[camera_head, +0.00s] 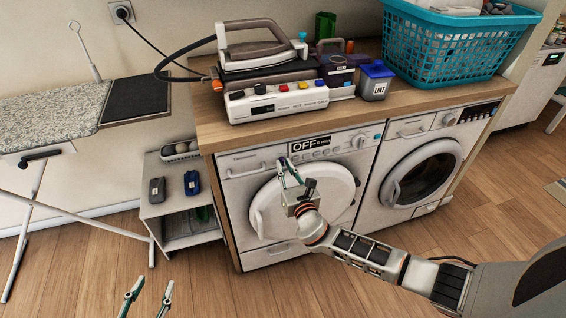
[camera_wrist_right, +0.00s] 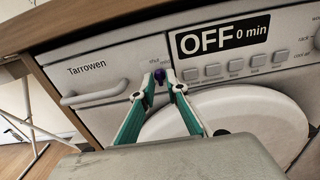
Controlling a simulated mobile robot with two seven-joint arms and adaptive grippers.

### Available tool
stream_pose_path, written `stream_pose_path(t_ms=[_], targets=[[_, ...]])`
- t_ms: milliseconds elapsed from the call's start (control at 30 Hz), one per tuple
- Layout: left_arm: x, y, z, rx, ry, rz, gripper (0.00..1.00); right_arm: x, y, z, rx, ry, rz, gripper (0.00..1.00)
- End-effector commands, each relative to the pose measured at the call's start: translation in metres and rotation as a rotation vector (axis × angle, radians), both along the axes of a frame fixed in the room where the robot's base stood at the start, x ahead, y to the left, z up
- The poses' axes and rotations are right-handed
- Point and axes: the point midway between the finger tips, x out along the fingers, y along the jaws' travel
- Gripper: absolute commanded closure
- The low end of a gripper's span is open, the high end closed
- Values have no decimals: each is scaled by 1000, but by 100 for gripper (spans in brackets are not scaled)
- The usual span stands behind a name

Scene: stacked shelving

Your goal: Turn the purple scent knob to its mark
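The purple scent knob (camera_wrist_right: 160,74) is small and sits on the white machine's front panel, left of the OFF display, in the right wrist view. My right gripper (camera_wrist_right: 159,80) is at the knob, its green fingers angled inward with a tip on each side, seemingly closed on it. The knob's mark cannot be made out. In the head view my right gripper (camera_head: 287,167) reaches the same panel and hides the knob. My left gripper (camera_head: 152,292) is open and empty, low at the bottom left, above the floor.
The display (camera_wrist_right: 222,40) reads OFF 0 min, with several buttons below it. A drawer handle (camera_wrist_right: 95,94) projects left of the knob. The round door (camera_head: 330,200) lies below. The wooden counter (camera_head: 232,137) overhangs the panel. A low shelf (camera_head: 160,207) stands to the left.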

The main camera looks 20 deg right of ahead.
Motion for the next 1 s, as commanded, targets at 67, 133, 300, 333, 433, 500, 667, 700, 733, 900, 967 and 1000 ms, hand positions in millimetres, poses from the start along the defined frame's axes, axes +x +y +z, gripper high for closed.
stream_pose_path(t_ms=[67, 133, 300, 333, 433, 500, 667, 700, 733, 900, 967, 1000], targets=[[1, 0, 5, 0, -3, 0, 60, -6, 0, 2, 0, -1, 0, 86], [1, 0, 7, 0, -5, 0, 60, -11, -1, 2, 0, -1, 0, 86], [2, 0, 13, 0, -10, 0, 60, -23, -1, 2, 1, 0, 0, 86], [2, 0, 14, 0, -10, 0, 60, -26, -1, 2, 1, 0, 0, 86], [3, 0, 17, 0, -12, 0, 60, -33, -1, 2, 1, -1, 0, 86], [3, 0, 19, 0, -13, 0, 60, -38, -1, 1, 0, 0, 0, 86], [3, 0, 22, 0, -15, 0, 60, -45, -2, 2, 0, -1, 0, 86], [3, 0, 22, 0, -15, 0, 60, -46, -2, 1, 0, -1, -1, 86], [3, 0, 22, 0, -15, 0, 60, -47, -2, 1, 0, -1, -1, 86], [3, 0, 22, 0, -14, 0, 60, -47, -2, 1, 0, -1, -1, 86], [3, 0, 22, 0, -14, 0, 60, -47, -2, 1, 0, -1, 0, 86], [3, 0, 22, 0, -14, 0, 60, -47, -2, 1, 0, -1, 0, 86]])
